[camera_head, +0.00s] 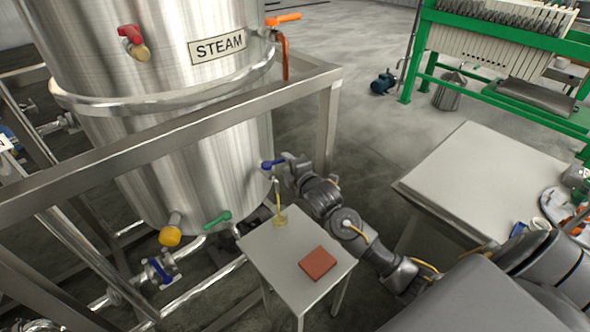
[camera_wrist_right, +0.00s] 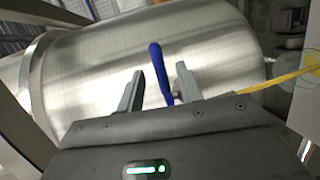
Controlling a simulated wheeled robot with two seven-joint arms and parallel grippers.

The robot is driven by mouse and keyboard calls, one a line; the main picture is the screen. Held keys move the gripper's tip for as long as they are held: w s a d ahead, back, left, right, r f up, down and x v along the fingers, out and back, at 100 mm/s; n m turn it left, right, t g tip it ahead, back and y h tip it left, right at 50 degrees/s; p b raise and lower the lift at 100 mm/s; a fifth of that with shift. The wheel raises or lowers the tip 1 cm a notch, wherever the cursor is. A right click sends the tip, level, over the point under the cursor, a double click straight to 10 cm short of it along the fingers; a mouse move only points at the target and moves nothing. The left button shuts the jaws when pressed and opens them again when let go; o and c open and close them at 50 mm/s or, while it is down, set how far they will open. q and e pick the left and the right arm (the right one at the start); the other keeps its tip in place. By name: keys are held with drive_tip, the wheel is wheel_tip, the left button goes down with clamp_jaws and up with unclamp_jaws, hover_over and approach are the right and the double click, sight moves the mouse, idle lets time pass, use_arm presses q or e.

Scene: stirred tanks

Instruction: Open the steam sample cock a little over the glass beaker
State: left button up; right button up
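The steel tank (camera_head: 195,130) bears a STEAM sign (camera_head: 217,46). Its sample cock has a blue lever (camera_head: 270,164) low on the tank's right side. A thin yellow stream (camera_head: 278,201) runs from below the cock down to the glass beaker (camera_head: 280,218), which stands on the small table (camera_head: 297,252) and holds some yellow liquid. My right gripper (camera_head: 287,161) is at the lever. In the right wrist view the blue lever (camera_wrist_right: 156,62) stands between the parted fingers (camera_wrist_right: 160,88), with gaps beside it, and the stream (camera_wrist_right: 280,79) shows at right. My left gripper is out of view.
A red-brown block (camera_head: 317,263) lies on the small table near the beaker. Steel frame bars (camera_head: 170,140) cross in front of the tank. A green-handled valve (camera_head: 217,220) and a yellow-capped outlet (camera_head: 170,235) sit low on the tank. A larger table (camera_head: 480,180) stands at right.

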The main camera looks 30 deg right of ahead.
drive_tip(key=shift+s+a+r, duration=0.1)
drive_tip(key=shift+s+r, duration=0.05)
drive_tip(key=shift+s, duration=0.7)
drive_tip(key=shift+s+r, duration=0.2)
drive_tip(key=shift+s, duration=0.6)
drive_tip(key=shift+s+a+r, duration=0.1)
drive_tip(key=shift+s+r, duration=0.05)
drive_tip(key=shift+s, duration=0.7)
